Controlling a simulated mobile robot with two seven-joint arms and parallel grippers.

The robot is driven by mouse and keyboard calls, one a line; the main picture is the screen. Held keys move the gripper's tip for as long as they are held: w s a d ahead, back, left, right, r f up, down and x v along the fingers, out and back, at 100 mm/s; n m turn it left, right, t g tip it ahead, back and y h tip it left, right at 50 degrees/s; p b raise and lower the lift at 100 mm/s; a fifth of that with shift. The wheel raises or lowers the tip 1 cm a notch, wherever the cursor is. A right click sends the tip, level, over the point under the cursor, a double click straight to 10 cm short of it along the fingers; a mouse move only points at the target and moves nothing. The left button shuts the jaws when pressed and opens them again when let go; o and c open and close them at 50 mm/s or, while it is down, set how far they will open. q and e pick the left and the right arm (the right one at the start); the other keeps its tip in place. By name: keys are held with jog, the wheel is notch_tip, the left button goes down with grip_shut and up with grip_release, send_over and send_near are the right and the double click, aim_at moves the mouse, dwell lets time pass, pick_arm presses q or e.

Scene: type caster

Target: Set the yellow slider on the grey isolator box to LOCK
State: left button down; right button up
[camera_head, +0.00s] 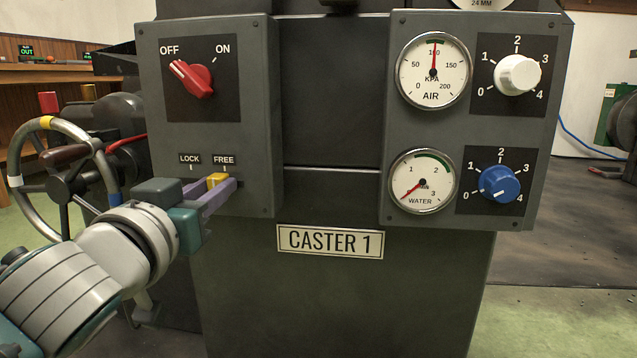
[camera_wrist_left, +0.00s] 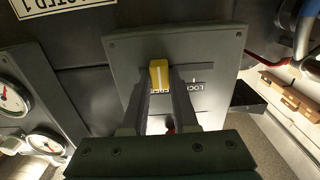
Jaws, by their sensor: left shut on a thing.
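The grey isolator box (camera_head: 258,110) is at the left of the caster's front. Its red rotary handle (camera_head: 192,78) points up-left to OFF. The yellow slider (camera_head: 216,180) sits under the FREE label (camera_head: 224,160), to the right of the LOCK label (camera_head: 190,159). My left gripper (camera_head: 222,188) reaches in from the lower left and its fingers are shut on the slider. In the left wrist view the slider (camera_wrist_left: 158,75) sits between the two dark fingertips, and the LOCK label there appears upside down. My right gripper is in neither view.
A panel with an air gauge (camera_head: 433,70), a water gauge (camera_head: 421,181), a white knob (camera_head: 517,74) and a blue knob (camera_head: 498,183) is at the right. A handwheel (camera_head: 28,150) stands left of the box, close to my left arm. A CASTER 1 plate (camera_head: 330,241) is lower centre.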

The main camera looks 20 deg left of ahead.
aim_at(191, 179)
pick_arm(q)
jog(key=a+p, duration=0.1)
jog(key=a, duration=0.1)
jog(key=s+a+p, duration=0.1)
jog(key=a, duration=0.1)
jog(key=shift+a, duration=0.25)
jog(key=shift+s+a, duration=0.1)
jog(key=shift+a, duration=0.1)
jog(key=shift+d, duration=0.1)
jog(key=c, duration=0.7)
grip_release()
jog(key=shift+a, duration=0.2)
jog(key=shift+d, duration=0.1)
